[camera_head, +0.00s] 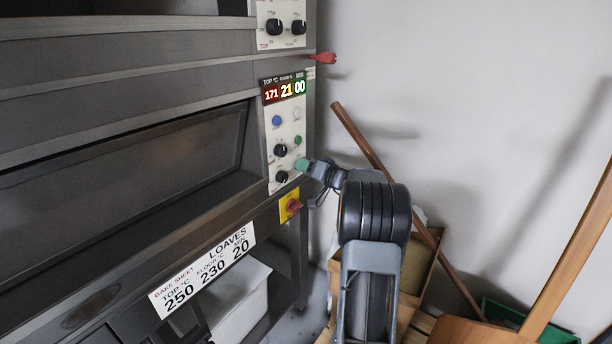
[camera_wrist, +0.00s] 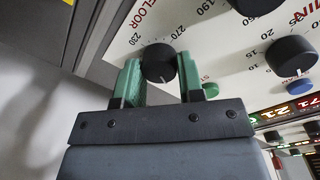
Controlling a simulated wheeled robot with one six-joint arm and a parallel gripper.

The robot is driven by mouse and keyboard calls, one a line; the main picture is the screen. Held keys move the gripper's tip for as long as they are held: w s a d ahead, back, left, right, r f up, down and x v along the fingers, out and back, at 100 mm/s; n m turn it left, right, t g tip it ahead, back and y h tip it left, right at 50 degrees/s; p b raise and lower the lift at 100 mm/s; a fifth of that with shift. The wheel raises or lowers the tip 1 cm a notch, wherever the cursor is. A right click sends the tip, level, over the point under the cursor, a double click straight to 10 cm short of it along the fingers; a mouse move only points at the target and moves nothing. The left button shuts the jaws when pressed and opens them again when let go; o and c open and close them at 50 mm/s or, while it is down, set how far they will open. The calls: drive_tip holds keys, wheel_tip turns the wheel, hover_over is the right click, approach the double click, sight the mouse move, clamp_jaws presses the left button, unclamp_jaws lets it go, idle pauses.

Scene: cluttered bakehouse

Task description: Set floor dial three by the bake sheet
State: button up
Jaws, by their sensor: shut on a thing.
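The bake sheet (camera_head: 205,270) is a white label on the oven front, reading LOAVES, TOP °C 250, FLOOR °C 230 and 20. The black floor dial (camera_wrist: 158,62) shows in the wrist view, with FLOOR, 230 and 270 printed by it. My gripper (camera_wrist: 158,78) is shut on this dial, one green finger on each side. A small pale mark shows on the dial's lower edge; I cannot tell which number it points to. In the head view my gripper (camera_head: 301,164) is at the panel's right edge and hides the dial.
The panel display (camera_head: 284,91) reads 171, 21 and 00. A timer dial (camera_head: 281,150) and another dial (camera_head: 282,176) sit close by. A red switch (camera_head: 291,206) is below. Wooden poles (camera_head: 362,140) lean on the right wall.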

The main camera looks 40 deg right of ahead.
drive_tip(key=shift+m+y+p, duration=0.6)
drive_tip(key=shift+m+p, duration=5.75)
drive_tip(key=shift+m, duration=8.45)
drive_tip(key=shift+f+m, duration=0.15)
drive_tip(key=shift+m, duration=0.15)
drive_tip(key=o, duration=0.9)
